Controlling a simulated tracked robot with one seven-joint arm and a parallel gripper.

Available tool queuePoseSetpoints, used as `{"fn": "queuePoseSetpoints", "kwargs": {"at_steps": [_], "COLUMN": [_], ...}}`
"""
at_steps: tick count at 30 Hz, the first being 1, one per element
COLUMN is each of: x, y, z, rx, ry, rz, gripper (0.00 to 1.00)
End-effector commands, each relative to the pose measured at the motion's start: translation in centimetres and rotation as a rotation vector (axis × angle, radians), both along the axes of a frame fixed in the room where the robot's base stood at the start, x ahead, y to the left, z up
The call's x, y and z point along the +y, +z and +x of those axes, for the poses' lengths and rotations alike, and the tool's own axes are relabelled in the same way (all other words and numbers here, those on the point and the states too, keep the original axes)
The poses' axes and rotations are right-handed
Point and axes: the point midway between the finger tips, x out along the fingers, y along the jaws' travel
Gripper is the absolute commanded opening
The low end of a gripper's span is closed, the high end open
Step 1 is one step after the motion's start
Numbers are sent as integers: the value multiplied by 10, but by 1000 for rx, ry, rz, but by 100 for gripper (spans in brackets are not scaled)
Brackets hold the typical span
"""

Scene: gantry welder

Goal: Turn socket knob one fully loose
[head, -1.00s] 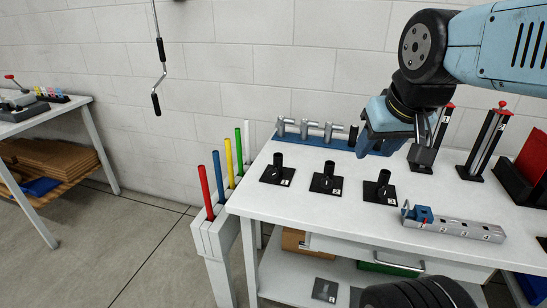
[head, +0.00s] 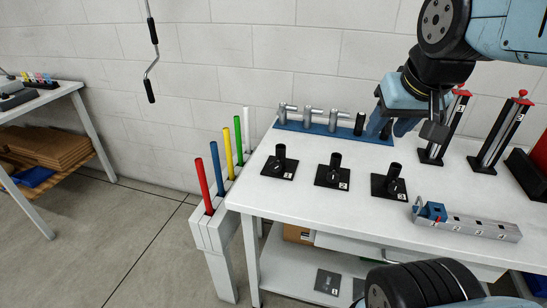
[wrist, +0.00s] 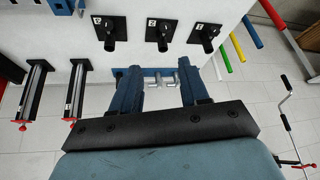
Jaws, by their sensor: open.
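Three black sockets stand upright on square black plates along the table's front left. The leftmost, socket one (head: 280,160), has a small dark knob (head: 275,167) low on its side; how tight it is cannot be told. Its plate label is too small to read surely. The sockets labelled 2 (head: 335,168) and 3 (head: 391,180) stand to its right. In the wrist view, turned around, socket one (wrist: 208,34) is at the upper right. My gripper (head: 392,127) is open and empty above the table's back, right of socket one and apart from it. Its blue fingers (wrist: 158,80) show in the wrist view.
A blue rail with several grey cylinders (head: 308,117) lies behind the sockets. Two red-topped posts (head: 444,125) (head: 501,132) stand at right. A grey block with a blue clamp (head: 470,224) lies front right. Coloured rods (head: 227,152) stand at the table's left end. A crank (head: 151,60) hangs at the wall.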

Motion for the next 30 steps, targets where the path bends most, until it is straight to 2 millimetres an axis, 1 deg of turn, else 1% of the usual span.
{"fn": "queuePoseSetpoints", "kwargs": {"at_steps": [2,5,9,14,18,23,30], "x": [-1,4,14,31,50,75,121], "y": [0,-1,-5,-16,-31,-51,-88], "z": [9,27,59,98,131,165,211], "rx": [21,65,156,267,355,430,466], "ry": [-38,-121,-293,-514,-724,-975,-1364], "rz": [45,131,267,380,441,473,466], "gripper": [45,45,45,45,45,45,45]}}
